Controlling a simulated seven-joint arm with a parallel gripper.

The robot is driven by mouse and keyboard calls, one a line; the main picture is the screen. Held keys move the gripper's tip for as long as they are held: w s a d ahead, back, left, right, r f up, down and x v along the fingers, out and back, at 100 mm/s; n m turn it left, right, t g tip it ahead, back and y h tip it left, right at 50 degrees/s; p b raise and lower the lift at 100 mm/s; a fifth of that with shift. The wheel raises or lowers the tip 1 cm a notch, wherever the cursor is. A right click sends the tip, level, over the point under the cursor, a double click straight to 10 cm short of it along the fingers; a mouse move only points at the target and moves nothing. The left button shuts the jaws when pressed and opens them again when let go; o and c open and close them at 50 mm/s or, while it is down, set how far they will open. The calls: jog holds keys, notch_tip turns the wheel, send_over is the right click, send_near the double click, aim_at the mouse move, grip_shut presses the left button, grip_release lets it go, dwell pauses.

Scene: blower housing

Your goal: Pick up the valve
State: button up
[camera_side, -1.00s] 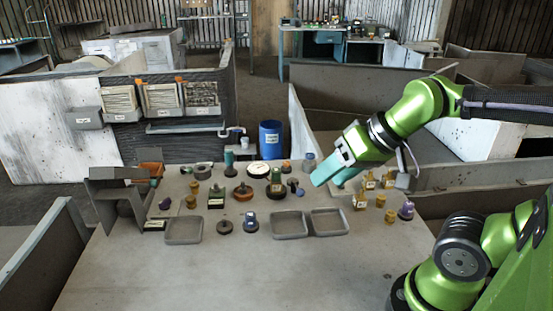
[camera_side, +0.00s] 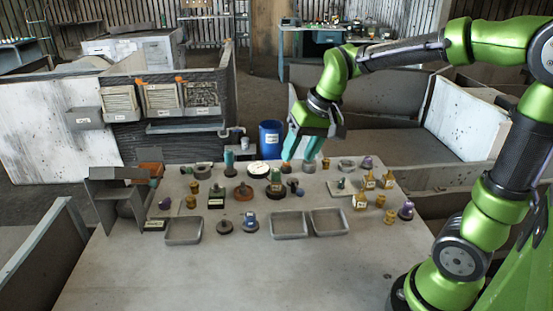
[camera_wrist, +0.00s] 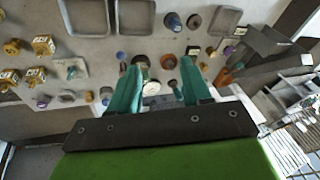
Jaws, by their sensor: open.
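My gripper (camera_side: 301,152) is open, with its two teal fingers pointing down over the back edge of the table, above the back row of parts. In the wrist view my gripper (camera_wrist: 160,72) has nothing held between its fingers. A round white-faced gauge (camera_wrist: 151,88) and a small brown part (camera_wrist: 168,62) show between the fingers there. I cannot tell for certain which part is the valve. Candidates are the yellow brass fittings (camera_side: 360,201) at the right of the table, also in the wrist view (camera_wrist: 43,45), and a dark green-and-black part (camera_side: 275,187) near the middle.
The grey table (camera_side: 230,275) has a clear front half. Three shallow grey trays, one of them at the left (camera_side: 184,231), lie among the parts. A grey shelf rack (camera_side: 117,200) stands at the left edge. A blue barrel (camera_side: 271,138) stands behind the table.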

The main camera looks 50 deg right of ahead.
jog(key=w+d+f+m+g+h, duration=0.1)
jog(key=w+d+f+g, duration=0.15)
jog(key=w+d, duration=0.35)
jog(key=w+d+f+g, duration=0.1)
jog(key=w+d+f, duration=0.2)
jog(key=w, duration=0.4)
send_over(276, 179)
jog(key=d, duration=0.1)
jog(key=f, duration=0.8)
jog(key=shift+w+d+f, duration=0.1)
jog(key=shift+w+f, duration=0.4)
jog(key=shift+f, duration=3.05)
grip_shut()
